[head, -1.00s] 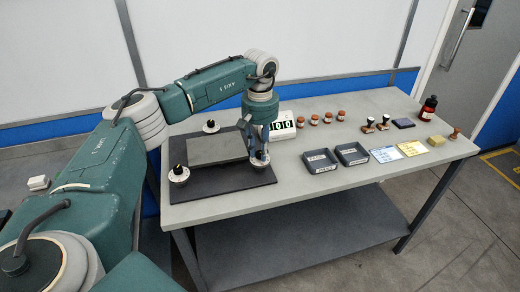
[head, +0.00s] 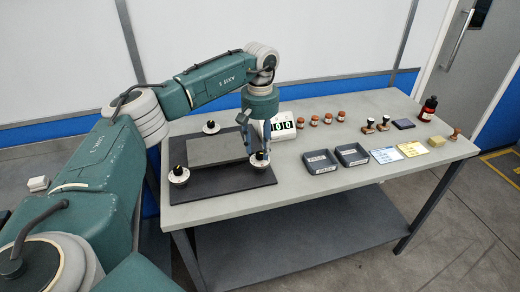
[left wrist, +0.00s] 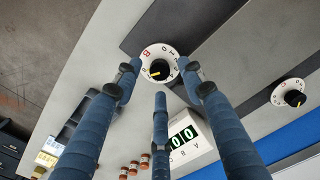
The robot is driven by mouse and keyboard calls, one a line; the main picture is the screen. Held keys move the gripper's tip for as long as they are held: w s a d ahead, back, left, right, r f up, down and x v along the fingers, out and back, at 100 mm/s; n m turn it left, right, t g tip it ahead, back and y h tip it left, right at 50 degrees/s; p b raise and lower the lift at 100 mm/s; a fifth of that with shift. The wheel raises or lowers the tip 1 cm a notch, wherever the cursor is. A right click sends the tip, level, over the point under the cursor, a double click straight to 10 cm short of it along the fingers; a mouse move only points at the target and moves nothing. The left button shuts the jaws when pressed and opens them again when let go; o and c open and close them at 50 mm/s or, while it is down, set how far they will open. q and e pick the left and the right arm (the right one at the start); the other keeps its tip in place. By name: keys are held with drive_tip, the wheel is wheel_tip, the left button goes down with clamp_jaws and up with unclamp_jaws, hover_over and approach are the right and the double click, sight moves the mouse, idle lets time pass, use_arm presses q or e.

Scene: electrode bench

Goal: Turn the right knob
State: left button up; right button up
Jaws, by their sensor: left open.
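The right knob (head: 259,160), a white dial with a black grip, sits at the right end of the dark base plate (head: 225,182). My left gripper (head: 256,146) points down just above it, open. In the left wrist view the right knob (left wrist: 160,68) lies between the spread blue fingers, with its yellow pointer toward the lower left. The fingers do not visibly close on it; whether any touches the dial I cannot tell. My right gripper is in no view.
Other knobs stand at the left (head: 179,175) and the back (head: 211,127). A grey slab (head: 215,150) lies between them. A white counter box (head: 283,126) stands close behind the gripper. Two dark trays (head: 320,161) (head: 352,154) and several stamps lie to the right.

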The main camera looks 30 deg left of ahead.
sight(260, 153)
use_arm(q)
wheel_tip(260, 153, up, 10)
drive_tip(key=shift+r, duration=0.15)
idle(0.6)
